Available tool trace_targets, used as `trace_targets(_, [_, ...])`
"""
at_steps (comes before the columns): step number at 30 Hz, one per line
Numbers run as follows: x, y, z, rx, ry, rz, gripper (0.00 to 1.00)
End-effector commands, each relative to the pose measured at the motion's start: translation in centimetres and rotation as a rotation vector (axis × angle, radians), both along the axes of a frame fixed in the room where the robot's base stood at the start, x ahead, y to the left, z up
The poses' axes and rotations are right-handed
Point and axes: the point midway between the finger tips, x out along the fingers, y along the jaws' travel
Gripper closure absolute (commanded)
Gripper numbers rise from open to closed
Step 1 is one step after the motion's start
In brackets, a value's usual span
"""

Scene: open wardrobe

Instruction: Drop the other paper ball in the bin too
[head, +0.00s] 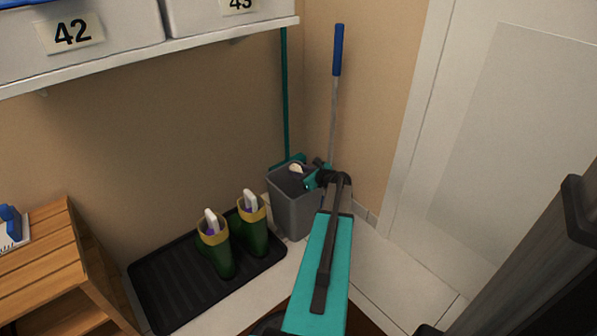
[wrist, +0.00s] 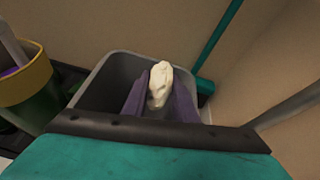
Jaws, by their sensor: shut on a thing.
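A crumpled off-white paper ball (wrist: 160,78) is held between the two fingers of my gripper (wrist: 160,100) in the wrist view. It also shows as a small pale spot in the head view (head: 296,168). The grey bin (head: 294,212) stands in the corner, and its open rim surrounds the ball and fingers in the wrist view (wrist: 92,82). My gripper (head: 303,174) is at the bin's mouth, shut on the ball. The bin's floor is hidden, so I cannot tell what lies inside.
Green boots (head: 254,230) with yellow tops stand on a black tray (head: 172,285) left of the bin. A teal broom (head: 285,100) and a blue-handled pole (head: 335,90) lean in the corner behind it. A shelf (head: 150,52) with numbered boxes hangs above left.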

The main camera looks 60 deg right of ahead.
Motion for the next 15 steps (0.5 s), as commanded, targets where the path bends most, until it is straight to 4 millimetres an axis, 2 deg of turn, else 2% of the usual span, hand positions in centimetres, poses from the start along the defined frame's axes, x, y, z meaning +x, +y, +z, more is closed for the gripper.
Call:
trace_targets(1, [0.01,-0.01,-0.66,0.0,0.0,0.0,0.95])
trace_targets(6, [0.02,0.01,-1.31,0.0,0.0,0.0,0.95])
trace_targets(15, [0.03,0.01,-1.43,0.0,0.0,0.0,0.95])
